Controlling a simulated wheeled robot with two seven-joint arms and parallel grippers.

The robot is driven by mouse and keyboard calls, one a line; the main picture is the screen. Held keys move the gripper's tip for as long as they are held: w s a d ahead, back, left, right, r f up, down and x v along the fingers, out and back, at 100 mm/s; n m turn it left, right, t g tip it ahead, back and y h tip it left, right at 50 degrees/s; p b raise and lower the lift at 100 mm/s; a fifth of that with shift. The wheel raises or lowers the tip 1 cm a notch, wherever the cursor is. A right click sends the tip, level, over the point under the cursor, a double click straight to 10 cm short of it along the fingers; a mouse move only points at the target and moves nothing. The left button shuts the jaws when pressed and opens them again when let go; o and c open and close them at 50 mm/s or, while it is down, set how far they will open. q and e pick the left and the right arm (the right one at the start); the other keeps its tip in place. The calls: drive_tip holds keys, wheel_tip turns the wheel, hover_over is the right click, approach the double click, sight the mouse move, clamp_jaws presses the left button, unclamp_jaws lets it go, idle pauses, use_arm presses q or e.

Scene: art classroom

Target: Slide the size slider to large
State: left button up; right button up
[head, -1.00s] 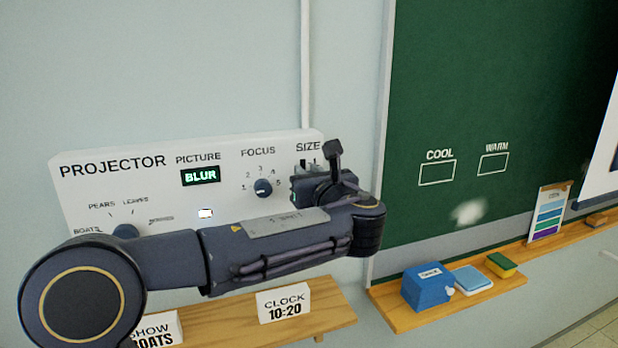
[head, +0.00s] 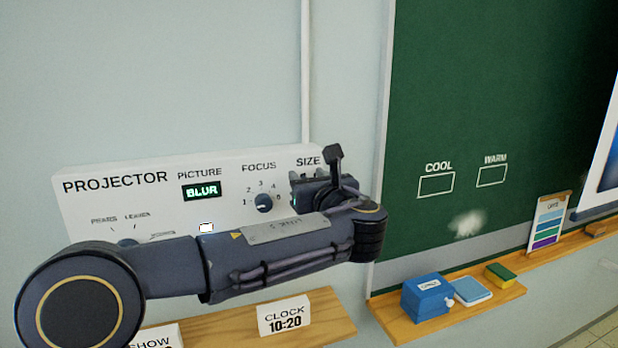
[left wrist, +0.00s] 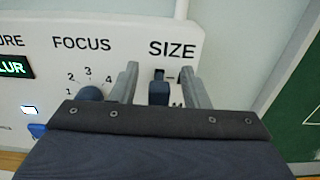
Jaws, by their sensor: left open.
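The white projector panel (head: 110,205) on the wall carries the word SIZE at its right end. In the left wrist view, the dark blue size slider knob (left wrist: 159,93) sits in a short upright slot just below that word. My left gripper (left wrist: 159,80) is open, with one finger on each side of the knob. Whether the fingers touch it, I cannot tell. Marks right of the slot are mostly hidden by the right finger; part of a letter shows. In the head view my left gripper (head: 308,185) covers the slider. My right gripper is not in view.
The focus knob (head: 264,203) is close left of my gripper, and a lit display (head: 202,191) reads BLUR. Below is a wooden shelf (head: 335,318) with a clock card (head: 284,315). A green board (head: 480,100) with a ledge is at right.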

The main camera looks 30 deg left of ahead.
use_arm(q)
drive_tip(key=b+v, duration=0.2)
drive_tip(key=v, duration=0.5)
drive_tip(key=shift+s+d, duration=0.2)
drive_tip(key=shift+s, duration=0.05)
drive_tip(key=s+a+f+n+g+h, duration=0.2)
drive_tip(key=s+f+n+g+h, duration=0.15)
drive_tip(key=s+f+n, duration=0.55)
drive_tip(key=s+a+f+n+g+h, duration=0.4)
drive_tip(key=s+f, duration=0.3)
drive_tip(key=f, duration=0.6)
drive_tip(key=s+d+f+n+t+h, duration=0.1)
drive_tip(key=s+d+f+n+h, duration=0.7)
drive_tip(key=d+n+h, duration=0.2)
drive_tip(key=d+n, duration=0.2)
drive_tip(key=n, duration=0.2)
drive_tip(key=shift+n, duration=0.4)
